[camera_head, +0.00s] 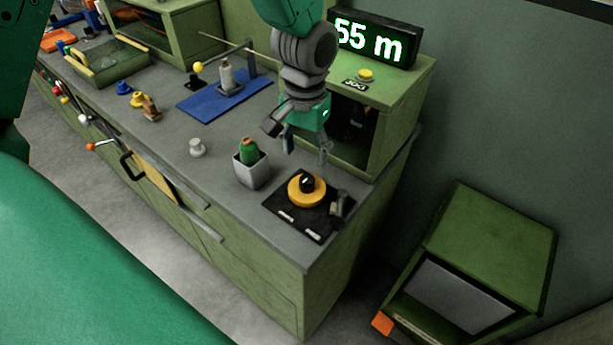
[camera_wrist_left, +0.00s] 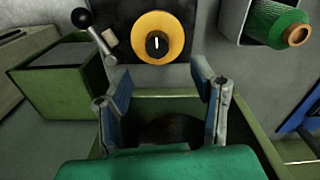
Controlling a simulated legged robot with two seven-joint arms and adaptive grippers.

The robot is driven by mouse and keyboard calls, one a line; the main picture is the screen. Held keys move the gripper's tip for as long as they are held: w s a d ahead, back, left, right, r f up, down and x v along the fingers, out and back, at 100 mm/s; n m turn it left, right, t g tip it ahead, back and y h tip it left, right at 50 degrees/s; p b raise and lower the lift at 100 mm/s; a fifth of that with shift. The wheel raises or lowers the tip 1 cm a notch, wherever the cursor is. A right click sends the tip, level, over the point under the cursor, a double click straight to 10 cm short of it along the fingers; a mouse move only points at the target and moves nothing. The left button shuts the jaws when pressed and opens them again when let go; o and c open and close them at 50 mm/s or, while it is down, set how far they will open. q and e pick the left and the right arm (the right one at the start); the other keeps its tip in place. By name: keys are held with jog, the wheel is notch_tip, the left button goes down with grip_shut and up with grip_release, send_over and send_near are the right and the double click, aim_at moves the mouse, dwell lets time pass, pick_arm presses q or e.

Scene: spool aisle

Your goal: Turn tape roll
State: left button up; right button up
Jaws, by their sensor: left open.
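A yellow-orange ring (camera_head: 307,189), which I take for the tape roll, lies on a black plate (camera_head: 285,217) near the bench corner. Its black hub bears a white mark. In the left wrist view the roll (camera_wrist_left: 180,38) shows whole at the top centre, beyond the fingertips. My left gripper (camera_head: 307,147) points down, open and empty, above and behind the roll, apart from it. Its two fingers (camera_wrist_left: 162,84) also show in the left wrist view, with a wide gap between them. My right gripper is not in view.
A small lever (camera_head: 340,203) stands on the plate beside the roll. A pot with a green spool (camera_head: 247,160) is to the left. A green open-fronted box (camera_head: 400,100) with a "55 m" display (camera_head: 374,42) stands close behind the gripper. A green cabinet (camera_head: 490,245) is at right.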

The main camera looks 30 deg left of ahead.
aim_at(309, 178)
pick_arm(q)
jog(key=f, duration=0.8)
jog(key=shift+w+d+f, duration=0.15)
jog(key=shift+d+f, duration=0.05)
jog(key=shift+a+f, duration=0.3)
jog(key=shift+a, duration=0.05)
jog(key=shift+d, duration=0.1)
jog(key=shift+d+r, duration=0.1)
jog(key=shift+d, duration=0.3)
jog(key=c, duration=1.1)
